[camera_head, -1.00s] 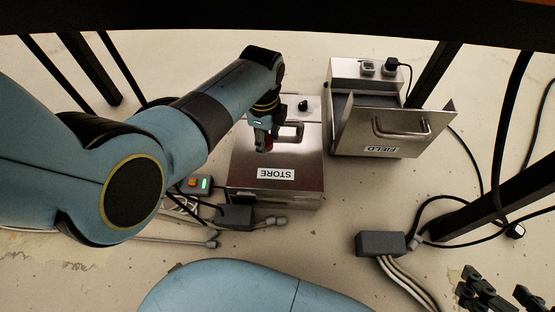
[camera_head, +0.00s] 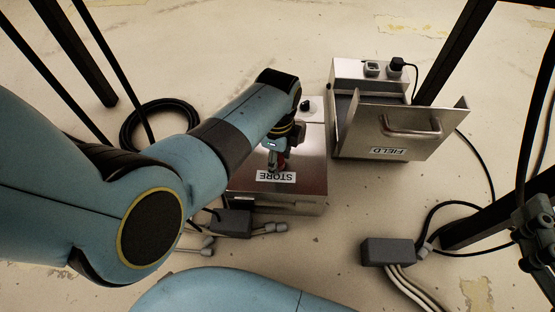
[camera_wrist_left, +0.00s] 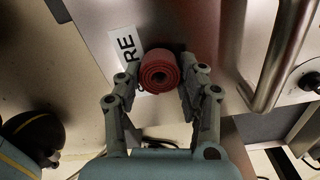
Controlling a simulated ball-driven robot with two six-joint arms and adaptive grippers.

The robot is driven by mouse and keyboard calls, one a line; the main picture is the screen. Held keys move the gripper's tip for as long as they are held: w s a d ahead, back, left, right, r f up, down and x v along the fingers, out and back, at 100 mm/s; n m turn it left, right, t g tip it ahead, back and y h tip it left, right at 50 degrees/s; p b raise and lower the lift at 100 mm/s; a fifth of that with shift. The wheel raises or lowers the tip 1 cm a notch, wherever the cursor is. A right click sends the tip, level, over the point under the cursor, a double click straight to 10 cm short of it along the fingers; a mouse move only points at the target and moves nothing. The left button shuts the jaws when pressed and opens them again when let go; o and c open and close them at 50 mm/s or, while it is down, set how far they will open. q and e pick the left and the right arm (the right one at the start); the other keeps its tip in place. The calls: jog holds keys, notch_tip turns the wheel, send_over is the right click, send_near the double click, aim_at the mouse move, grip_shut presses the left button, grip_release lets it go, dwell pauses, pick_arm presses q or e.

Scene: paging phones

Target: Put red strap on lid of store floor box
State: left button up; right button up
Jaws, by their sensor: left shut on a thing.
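The red strap (camera_wrist_left: 160,72) is a rolled coil between the two fingers of my left gripper (camera_head: 279,162), which is shut on it. In the head view only a little of the red strap (camera_head: 284,160) shows. The store floor box (camera_head: 309,182) is a shiny metal box with a STORE label on its lid. The strap is over the lid, close to the label, and covers part of it in the wrist view. I cannot tell whether it touches the lid. My right gripper (camera_head: 538,228) shows partly at the right edge; its opening is unclear.
An open metal FIELD box (camera_head: 350,142) with a raised, handled lid stands to the right. The store box's metal handle (camera_wrist_left: 268,65) is beside my left gripper. Grey connector boxes (camera_head: 388,251) and cables lie on the floor. Dark posts (camera_head: 500,222) stand around.

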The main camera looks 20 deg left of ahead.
pick_arm(q)
jog(key=shift+f, duration=0.25)
pick_arm(e)
jog(key=shift+w+a+r+t+y, duration=0.15)
jog(key=shift+w+r+t, duration=0.2)
jog(key=shift+r, duration=0.45)
jog(key=shift+w+r+t+y, duration=0.15)
jog(key=shift+w+r+t, duration=0.2)
jog(key=shift+r, duration=0.4)
pick_arm(q)
jog(key=shift+f, duration=0.15)
pick_arm(e)
jog(key=shift+w+r, duration=0.1)
